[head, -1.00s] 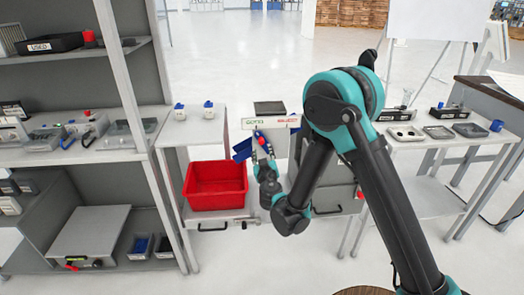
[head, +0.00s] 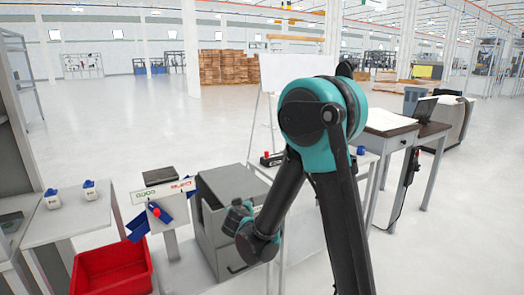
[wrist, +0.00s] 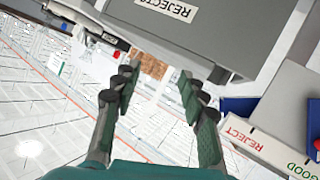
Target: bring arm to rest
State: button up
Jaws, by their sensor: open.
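My arm (head: 335,205) stands folded in the head view, its teal elbow up high and its forearm hanging down to the left. The wrist end (head: 250,235) shows in front of a grey cabinet; the fingers cannot be made out there. In the wrist view my gripper (wrist: 158,88) has its two dark fingers spread apart with nothing between them.
A red bin (head: 112,272) is at lower left, beside a table with two small white-and-blue containers (head: 70,195). A GOOD/REJECT sign (head: 160,192) stands by the grey cabinet (head: 215,225). Open floor lies behind.

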jog(key=s+d+f+m+g+h, duration=0.1)
jog(key=s+d+g, duration=0.3)
jog(key=d, duration=0.7)
jog(key=s+d+f+m+g+h, duration=0.1)
jog(key=s+d+f+m+h, duration=0.1)
jog(key=s+d, duration=0.65)
jog(key=s+d+f+g+y, duration=0.1)
jog(key=s+d+f+g, duration=0.1)
jog(key=s, duration=0.5)
jog(key=s+d+f+g+y, duration=0.1)
jog(key=s+d+f+g, duration=0.1)
jog(key=s+d, duration=0.3)
jog(key=s+f, duration=0.1)
jog(key=s, duration=0.2)
jog(key=shift+s+d+m+g+y, duration=0.2)
jog(key=shift+d+m+g+y, duration=0.1)
jog(key=shift+g+y, duration=0.1)
jog(key=shift+w+a, duration=0.1)
